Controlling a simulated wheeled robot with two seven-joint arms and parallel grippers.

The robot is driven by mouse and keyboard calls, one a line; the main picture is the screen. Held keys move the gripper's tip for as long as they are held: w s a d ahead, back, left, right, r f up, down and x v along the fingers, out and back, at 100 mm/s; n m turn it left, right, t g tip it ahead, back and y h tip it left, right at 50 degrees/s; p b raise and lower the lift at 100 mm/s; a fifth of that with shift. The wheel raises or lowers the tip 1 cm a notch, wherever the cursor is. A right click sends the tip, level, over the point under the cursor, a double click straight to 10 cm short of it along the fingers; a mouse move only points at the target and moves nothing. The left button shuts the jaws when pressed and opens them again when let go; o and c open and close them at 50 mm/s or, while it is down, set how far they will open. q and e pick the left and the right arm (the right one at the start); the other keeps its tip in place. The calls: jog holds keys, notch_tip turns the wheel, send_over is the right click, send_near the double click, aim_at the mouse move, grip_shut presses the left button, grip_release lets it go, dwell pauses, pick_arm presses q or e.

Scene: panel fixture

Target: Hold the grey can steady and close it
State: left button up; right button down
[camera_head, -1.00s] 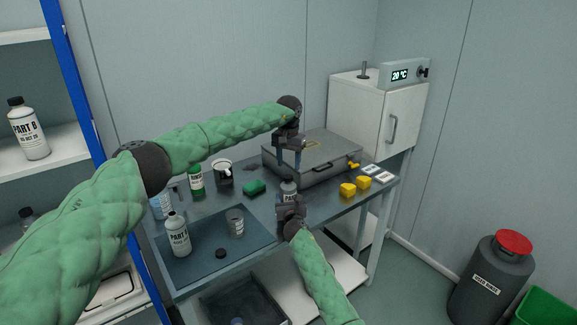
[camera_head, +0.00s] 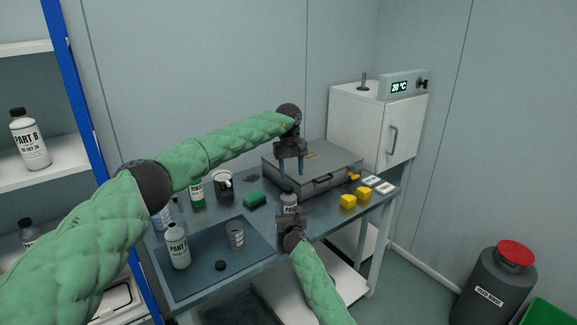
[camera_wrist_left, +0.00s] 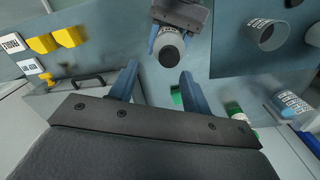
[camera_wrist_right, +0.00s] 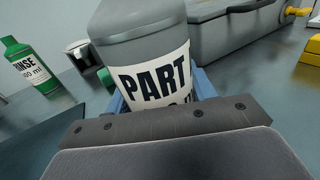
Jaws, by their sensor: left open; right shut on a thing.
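The grey can (camera_head: 289,202) with a PART label stands upright near the front edge of the bench. My right gripper (camera_head: 291,214) is shut around its body from the front. The label and grey shoulder fill the right wrist view (camera_wrist_right: 155,75), where its top is cut off. In the left wrist view the can (camera_wrist_left: 168,42) shows a dark round top; I cannot tell whether this is a seated cap or an opening. My left gripper (camera_head: 291,170) is open and empty, pointing down above the can, apart from it. A small black cap (camera_head: 220,266) lies on the dark mat.
A grey case (camera_head: 325,165) stands behind the can. A green block (camera_head: 255,200), yellow blocks (camera_head: 356,197), a grey cup (camera_head: 236,236) and a white PART bottle (camera_head: 177,250) are around it. A white cabinet (camera_head: 372,125) is at the back right.

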pick_arm(q)
jog(key=n, duration=0.5)
jog(key=shift+r+n, duration=0.3)
jog(key=shift+n, duration=0.1)
jog(key=n, duration=0.5)
jog(key=shift+a+r+n, duration=0.1)
jog(key=shift+r+n, duration=0.15)
jog(key=shift+n, duration=0.05)
jog(key=n, duration=0.5)
jog(key=shift+r+n, duration=0.2)
jog(key=shift+n, duration=0.1)
jog(key=n, duration=0.5)
jog(key=shift+a+r+n, duration=0.1)
jog(key=shift+a+n, duration=0.05)
jog(key=shift+n, duration=0.15)
jog(key=n, duration=0.5)
jog(key=shift+a+n, duration=0.1)
jog(key=shift+n, duration=0.2)
jog(key=n, duration=0.5)
jog(key=shift+a+n, duration=0.1)
jog(key=shift+n, duration=0.3)
jog(key=n, duration=0.5)
jog(key=shift+y, duration=0.3)
jog(key=n, duration=0.6)
jog(key=shift+s+a, duration=0.1)
